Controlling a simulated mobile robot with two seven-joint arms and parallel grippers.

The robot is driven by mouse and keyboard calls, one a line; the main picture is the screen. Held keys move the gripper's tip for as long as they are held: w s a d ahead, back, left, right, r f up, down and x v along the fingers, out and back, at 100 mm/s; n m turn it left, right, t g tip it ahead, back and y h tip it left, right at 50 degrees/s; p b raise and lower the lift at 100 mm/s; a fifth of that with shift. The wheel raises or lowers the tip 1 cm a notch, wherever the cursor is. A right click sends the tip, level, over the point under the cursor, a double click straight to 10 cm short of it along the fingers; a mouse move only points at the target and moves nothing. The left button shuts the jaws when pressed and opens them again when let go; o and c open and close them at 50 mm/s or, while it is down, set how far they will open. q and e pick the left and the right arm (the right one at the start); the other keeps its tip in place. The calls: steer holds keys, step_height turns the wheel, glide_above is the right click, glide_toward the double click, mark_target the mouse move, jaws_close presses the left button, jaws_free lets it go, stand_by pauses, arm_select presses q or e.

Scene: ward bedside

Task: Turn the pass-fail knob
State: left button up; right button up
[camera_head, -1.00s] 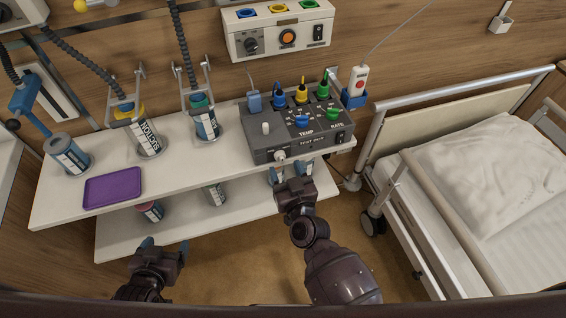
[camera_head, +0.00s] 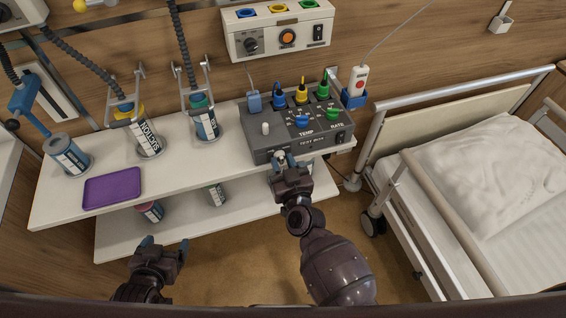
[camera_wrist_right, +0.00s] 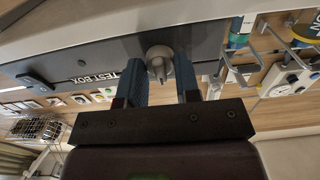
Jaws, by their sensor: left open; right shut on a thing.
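The grey test box (camera_head: 262,143) stands at the right end of the white shelf. A pale round knob (camera_head: 279,155) sits on its front face; it also shows in the right wrist view (camera_wrist_right: 159,53). I cannot read a pass-fail label beside it. My right gripper (camera_head: 280,160) is at the front of the box, its blue fingers shut on this knob. In the right wrist view the fingers (camera_wrist_right: 160,78) stand on either side of the knob, partly hiding the box front. My left gripper (camera_head: 166,244) is open and empty, low in front of the shelves.
The box top carries a blue TEMP knob (camera_head: 302,120), a green RATE knob (camera_head: 332,115) and several coloured plugs. A purple tray (camera_head: 112,188) and suction canisters (camera_head: 148,142) stand to the left. A bed rail (camera_head: 450,215) is close on the right.

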steer(key=shift+m, duration=0.3)
steer(key=m, duration=0.4)
steer(key=shift+m, duration=2.2)
steer(key=o, duration=0.9)
steer(key=shift+s, duration=0.1)
steer(key=v, duration=1)
steer(key=shift+s+d+r, duration=0.1)
steer(key=shift+s, duration=0.2)
